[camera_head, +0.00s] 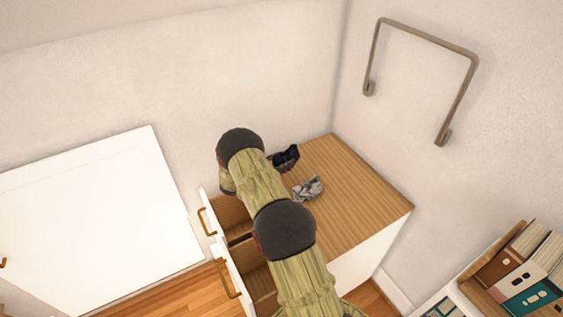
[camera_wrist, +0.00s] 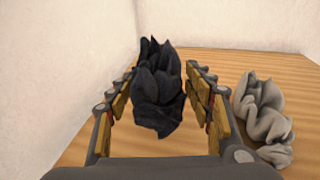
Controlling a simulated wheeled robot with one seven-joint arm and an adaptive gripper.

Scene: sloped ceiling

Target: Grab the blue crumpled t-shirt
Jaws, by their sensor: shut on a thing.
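The crumpled t-shirt (camera_wrist: 158,92) is a very dark blue, almost black, bunched cloth. In the head view the dark cloth (camera_head: 289,155) shows at the back left edge of the wooden cabinet top (camera_head: 352,195), at the end of my arm. My arm hides part of the gripper there. I cannot tell whether the cloth is resting on the top or just above it.
A grey-white crumpled cloth (camera_wrist: 262,112) lies close to the right of my gripper; it also shows in the head view (camera_head: 308,188). Two drawers (camera_head: 229,211) stand open at the cabinet's left. Walls rise behind. The right part of the top is clear.

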